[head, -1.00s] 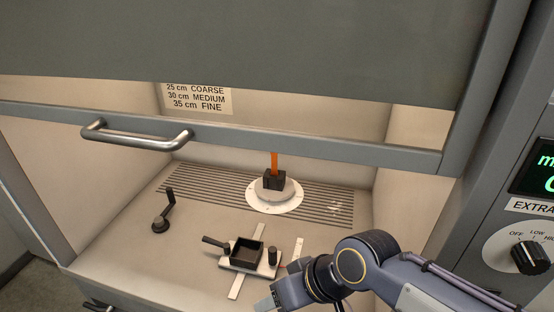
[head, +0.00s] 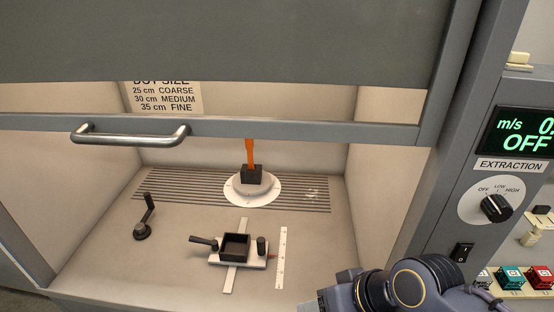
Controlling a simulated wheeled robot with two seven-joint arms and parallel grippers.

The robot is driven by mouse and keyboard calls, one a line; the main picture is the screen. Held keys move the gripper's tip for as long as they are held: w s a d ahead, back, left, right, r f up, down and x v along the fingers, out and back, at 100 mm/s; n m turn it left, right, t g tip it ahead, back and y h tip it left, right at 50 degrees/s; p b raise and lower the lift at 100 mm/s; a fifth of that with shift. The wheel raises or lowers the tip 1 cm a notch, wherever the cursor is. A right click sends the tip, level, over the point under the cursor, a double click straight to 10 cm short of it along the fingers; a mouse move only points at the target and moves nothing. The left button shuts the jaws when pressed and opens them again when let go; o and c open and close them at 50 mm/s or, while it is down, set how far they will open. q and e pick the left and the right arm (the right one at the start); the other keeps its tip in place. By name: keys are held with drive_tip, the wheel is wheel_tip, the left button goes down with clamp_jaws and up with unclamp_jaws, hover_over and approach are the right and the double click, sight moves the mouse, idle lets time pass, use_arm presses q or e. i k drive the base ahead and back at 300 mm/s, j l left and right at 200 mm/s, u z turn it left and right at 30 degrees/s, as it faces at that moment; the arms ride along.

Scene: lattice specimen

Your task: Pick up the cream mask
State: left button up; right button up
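I cannot make out a cream mask for certain. A small cream-coloured piece (head: 519,60) sits on a ledge at the upper right edge of the head view, too small and cut off to identify. Another pale piece (head: 531,236) lies at the right edge, below the control panel, also unclear. My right arm comes in at the bottom right, and its fingers are below the picture. My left gripper is not in view.
The fume cupboard's sash (head: 250,126) with its bar handle (head: 130,134) is partly raised. Inside are a black square holder (head: 236,246), a ruler (head: 282,258), a crank (head: 142,230) and a round base (head: 252,188) with an orange stick. A control panel (head: 495,208) stands at right.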

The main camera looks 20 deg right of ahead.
sight(530, 238)
drive_tip(key=i+z, duration=0.2)
drive_tip(key=i, duration=0.25)
drive_tip(key=k, duration=0.45)
drive_tip(key=z, duration=0.45)
drive_tip(key=k+l+z, duration=0.1)
drive_tip(key=z, duration=0.35)
drive_tip(key=l+z, duration=0.15)
drive_tip(key=z, duration=0.3)
drive_tip(key=l+z, duration=0.15)
drive_tip(key=z, duration=0.3)
drive_tip(key=l+z, duration=0.1)
drive_tip(key=z, duration=0.35)
drive_tip(key=k+l+u, duration=0.1)
drive_tip(key=u, duration=1.9)
drive_tip(key=z, duration=0.25)
